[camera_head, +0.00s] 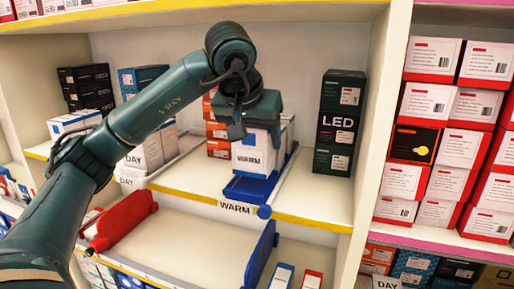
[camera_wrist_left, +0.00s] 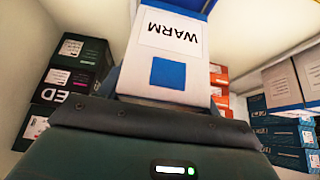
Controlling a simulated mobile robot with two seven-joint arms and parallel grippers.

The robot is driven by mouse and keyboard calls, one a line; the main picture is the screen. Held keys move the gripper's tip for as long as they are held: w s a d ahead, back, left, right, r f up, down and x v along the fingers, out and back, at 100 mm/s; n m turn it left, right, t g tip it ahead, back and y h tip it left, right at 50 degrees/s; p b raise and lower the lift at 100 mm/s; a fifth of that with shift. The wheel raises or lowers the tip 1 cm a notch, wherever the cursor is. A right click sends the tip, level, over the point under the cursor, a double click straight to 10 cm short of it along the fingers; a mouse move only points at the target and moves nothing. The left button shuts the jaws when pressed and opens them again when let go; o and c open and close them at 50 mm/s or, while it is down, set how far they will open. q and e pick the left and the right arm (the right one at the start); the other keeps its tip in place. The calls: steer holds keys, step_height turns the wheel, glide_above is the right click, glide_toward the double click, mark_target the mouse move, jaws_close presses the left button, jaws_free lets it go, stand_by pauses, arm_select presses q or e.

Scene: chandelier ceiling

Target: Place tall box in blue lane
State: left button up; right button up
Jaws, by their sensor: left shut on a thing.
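My left gripper (camera_head: 255,122) comes down from above and is shut on the box's top. In the left wrist view the same box (camera_wrist_left: 170,52) shows its WARM print upside down and a blue square. My right gripper is in neither view.
A dark LED box stack (camera_head: 338,125) stands right of the blue lane, with bare shelf between. White DAY boxes (camera_head: 150,155) and orange boxes (camera_head: 216,130) stand to the left. A red divider (camera_head: 122,220) lies on the lower shelf. A shelf upright (camera_head: 378,130) bounds the right.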

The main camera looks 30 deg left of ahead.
mark_target(257, 150)
arm_select(q)
step_height(257, 150, down, 3)
steer(key=shift+r, duration=0.15)
steer(key=shift+w+a+f+p, duration=0.2)
steer(key=shift+w+p, duration=0.1)
steer(key=shift+p, duration=0.1)
steer(key=shift+d, duration=0.1)
steer(key=shift+f, duration=0.35)
steer(key=o, duration=0.7)
steer(key=shift+r, duration=0.1)
steer(key=o, duration=0.3)
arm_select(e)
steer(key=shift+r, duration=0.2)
arm_select(q)
steer(key=shift+o, duration=0.2)
